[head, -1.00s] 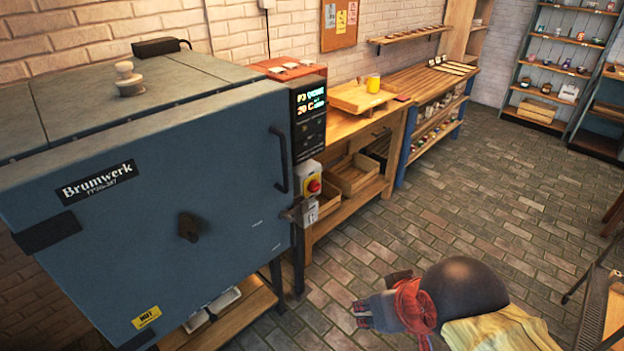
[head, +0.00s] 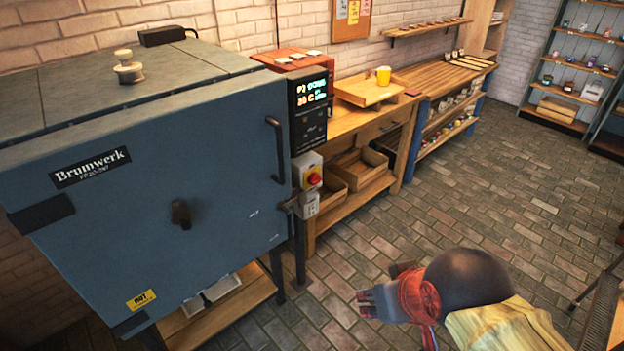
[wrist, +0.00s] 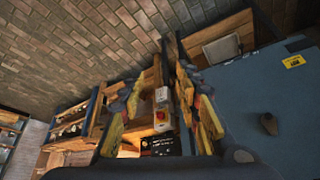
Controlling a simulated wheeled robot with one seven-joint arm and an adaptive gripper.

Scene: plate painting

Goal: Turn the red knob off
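My gripper (wrist: 163,108) is open and empty, with yellow pads on both sides. In the head view my gripper (head: 372,303) is low, in front of and to the right of the switch box, clear of it.
The kiln door has a handle (head: 278,150) left of the switch box and a dark latch (head: 181,214). A wooden bench (head: 352,130) with a tray and yellow mug stands right of the kiln. The brick floor (head: 450,220) is open to the right.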

